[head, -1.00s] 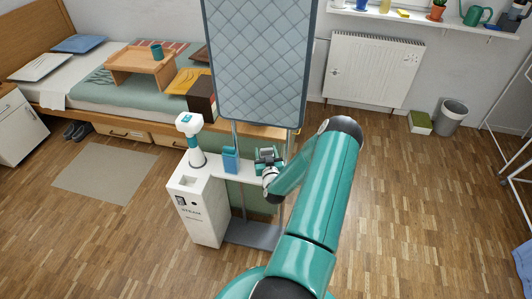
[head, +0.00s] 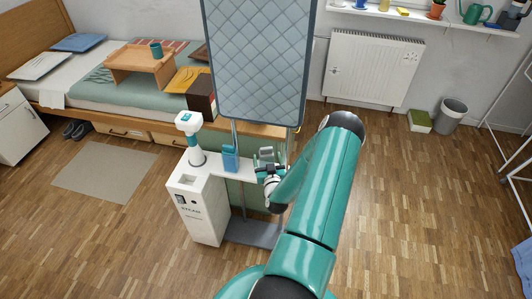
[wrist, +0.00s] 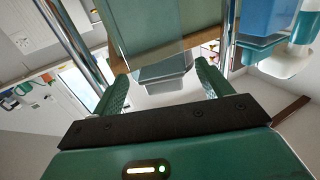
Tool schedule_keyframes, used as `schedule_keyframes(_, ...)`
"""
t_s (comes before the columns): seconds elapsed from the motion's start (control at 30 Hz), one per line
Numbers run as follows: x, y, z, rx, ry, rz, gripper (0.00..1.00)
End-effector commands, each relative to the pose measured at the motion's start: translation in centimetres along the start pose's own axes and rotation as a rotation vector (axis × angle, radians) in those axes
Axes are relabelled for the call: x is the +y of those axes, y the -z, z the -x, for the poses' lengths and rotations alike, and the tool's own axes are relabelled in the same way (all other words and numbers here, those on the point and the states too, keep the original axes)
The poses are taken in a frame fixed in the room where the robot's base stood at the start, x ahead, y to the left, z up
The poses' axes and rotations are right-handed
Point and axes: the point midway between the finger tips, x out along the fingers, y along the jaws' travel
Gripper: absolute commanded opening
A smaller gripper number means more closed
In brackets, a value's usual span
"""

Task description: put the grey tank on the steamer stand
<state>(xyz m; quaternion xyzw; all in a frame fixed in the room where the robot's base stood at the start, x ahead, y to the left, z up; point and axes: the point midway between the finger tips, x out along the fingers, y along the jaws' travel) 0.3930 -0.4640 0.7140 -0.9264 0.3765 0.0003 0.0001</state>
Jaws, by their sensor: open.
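The steamer stand is a white cabinet (head: 207,228) marked STEAM, with a white shelf (head: 211,169) running to the right from its top. The grey tank (head: 266,154) is at the right end of this shelf. In the wrist view the grey tank (wrist: 165,72) is between and just beyond the fingertips, close to a pale surface. My gripper (head: 271,170) is open on the near side of the tank. In the wrist view its green fingers (wrist: 164,85) are spread, with a gap to the tank. The tank's exact contact with the shelf is hidden.
A blue tank (head: 230,158) stands left of the grey one on the shelf, beside the white steamer head (head: 192,135). A tall quilted board (head: 258,60) and metal poles rise close behind. A bed (head: 140,80) is farther back.

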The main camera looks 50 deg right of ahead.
Motion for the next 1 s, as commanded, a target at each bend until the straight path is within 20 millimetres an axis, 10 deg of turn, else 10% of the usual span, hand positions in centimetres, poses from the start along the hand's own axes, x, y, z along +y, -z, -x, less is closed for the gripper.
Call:
schedule_keyframes(0.47, 0.0, 0.0, 7.2, 0.0, 0.0, 0.0, 0.78)
schedule_keyframes(0.77, -1.0, 1.0, 6.3, -0.022, 0.042, 0.021, 0.78)
schedule_keyframes(1.0, -6.5, 5.6, 2.7, -0.167, 0.218, 0.134, 0.78)
